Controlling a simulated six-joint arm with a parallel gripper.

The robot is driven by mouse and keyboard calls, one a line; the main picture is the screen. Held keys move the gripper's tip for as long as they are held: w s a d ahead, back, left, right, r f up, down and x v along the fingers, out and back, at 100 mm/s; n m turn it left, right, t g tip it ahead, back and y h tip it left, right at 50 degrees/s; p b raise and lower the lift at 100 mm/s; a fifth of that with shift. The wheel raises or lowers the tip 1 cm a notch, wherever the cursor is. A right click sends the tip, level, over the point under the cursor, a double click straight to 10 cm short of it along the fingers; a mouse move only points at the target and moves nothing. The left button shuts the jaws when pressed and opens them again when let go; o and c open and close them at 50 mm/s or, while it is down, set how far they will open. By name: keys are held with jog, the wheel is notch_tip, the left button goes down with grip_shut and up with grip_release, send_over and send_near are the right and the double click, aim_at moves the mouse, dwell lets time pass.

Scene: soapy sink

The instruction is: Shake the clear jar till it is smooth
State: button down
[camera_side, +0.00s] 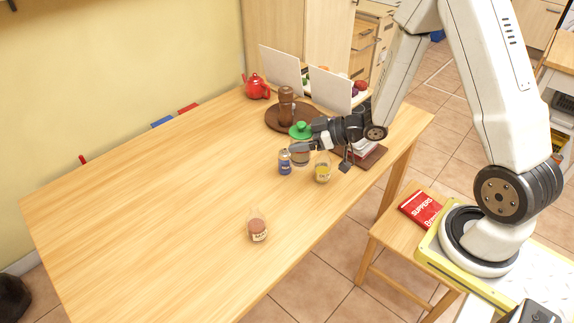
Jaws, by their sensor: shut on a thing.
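My gripper (297,147) reaches in from the right over the back right part of the table. It is shut on a clear jar (301,158) with a green lid (299,130). The lid shows above the fingers and part of the glass body below them; the fingers hide the middle. The jar looks upright. I cannot tell whether its base touches the table, or how smooth its contents are.
Close by stand a blue can (285,163) and a glass with yellow contents (323,173). A small jar with brownish contents (258,229) stands nearer the front. Behind are a brown tray (273,119), a brown bottle (286,103) and a red teapot (257,87). The table's left is clear.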

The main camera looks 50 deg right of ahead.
aim_at(301, 123)
jog(key=shift+r, duration=0.15)
jog(key=shift+r, duration=2.4)
jog(key=shift+f, duration=0.1)
jog(key=shift+f, duration=2.4)
jog(key=shift+r, duration=2.5)
jog(key=shift+f, duration=2.5)
jog(key=shift+r, duration=0.1)
